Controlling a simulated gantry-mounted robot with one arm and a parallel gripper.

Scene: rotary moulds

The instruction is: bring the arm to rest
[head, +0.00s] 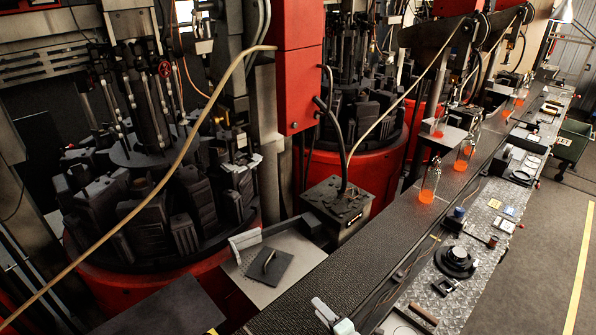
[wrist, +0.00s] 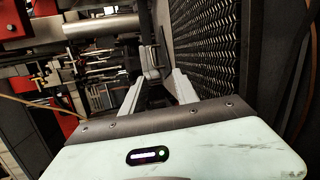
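My gripper (wrist: 162,75) shows in the wrist view, beyond a pale panel with a small lit display. Its two light grey fingers stand apart, with a dark gap between them. I see no held thing between them, though dark machine parts behind make the tips hard to read. In the head view, a small pale and grey piece (head: 333,318) at the bottom edge may be part of my arm; I cannot tell. The rest of the arm is not clearly in view.
The dark conveyor (head: 345,262) carries several clear bottles with glowing orange bases, one of them the nearest bottle (head: 430,185). A red-based rotary mould machine (head: 150,215) stands at left. A metal plate with a dark square pad (head: 270,265) lies beside it. Grey floor (head: 535,260) is clear at right.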

